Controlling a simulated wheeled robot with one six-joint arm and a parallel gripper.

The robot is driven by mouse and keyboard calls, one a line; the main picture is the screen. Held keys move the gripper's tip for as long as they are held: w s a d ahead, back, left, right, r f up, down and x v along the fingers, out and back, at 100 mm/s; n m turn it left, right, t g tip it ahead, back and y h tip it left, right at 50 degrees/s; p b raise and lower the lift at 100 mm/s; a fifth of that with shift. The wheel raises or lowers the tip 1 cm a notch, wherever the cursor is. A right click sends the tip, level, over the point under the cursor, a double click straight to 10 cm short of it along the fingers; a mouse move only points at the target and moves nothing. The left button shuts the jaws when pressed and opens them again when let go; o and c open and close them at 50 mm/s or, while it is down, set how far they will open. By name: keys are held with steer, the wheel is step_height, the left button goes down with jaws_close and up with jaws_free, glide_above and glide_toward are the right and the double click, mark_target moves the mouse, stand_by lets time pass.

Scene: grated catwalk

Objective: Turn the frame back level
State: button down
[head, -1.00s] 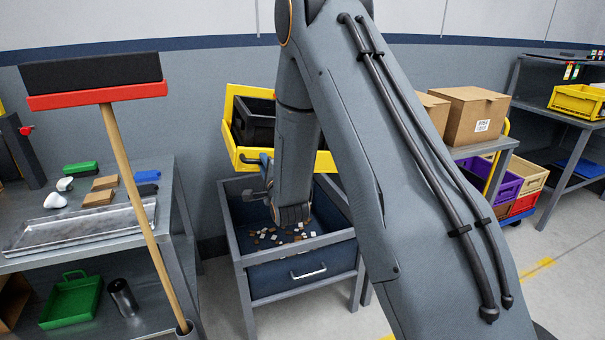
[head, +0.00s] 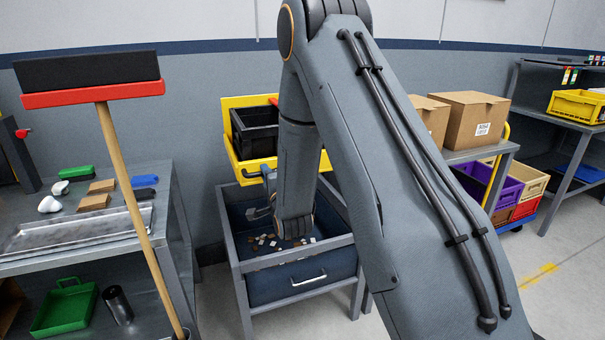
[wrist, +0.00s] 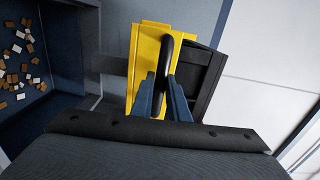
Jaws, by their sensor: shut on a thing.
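The yellow frame (head: 240,168) stands over the back of the hopper and holds a black bin (head: 254,133). The bin sits nearly upright, its open top showing; I cannot tell whether it is exactly level. In the wrist view the frame's yellow side (wrist: 145,45) fills the middle, with the black bin (wrist: 203,75) to its right. My gripper (wrist: 164,80) is shut on a black bar handle (wrist: 167,52) at the frame's side, one blue finger on each side of it. In the head view my arm hides the right part of the frame.
Below is a blue hopper (head: 285,288) on grey legs, with many small brown and white pieces inside. A red-headed broom (head: 95,95) leans at the left beside a bench (head: 165,215). Cardboard boxes (head: 470,118) and crates stand to the right. Floor is clear at the right.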

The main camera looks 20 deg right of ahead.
steer(key=c, duration=1.6)
jaws_free()
steer(key=shift+d+f, duration=0.2)
steer(key=shift+f, duration=0.25)
steer(key=shift+c, duration=0.2)
steer(key=shift+o, duration=0.6)
steer(key=shift+a+r, duration=0.1)
steer(key=shift+r, duration=0.1)
steer(key=shift+s, duration=0.1)
steer(key=s+p, duration=0.2)
steer(key=s, duration=0.6)
steer(key=shift+s, duration=0.4)
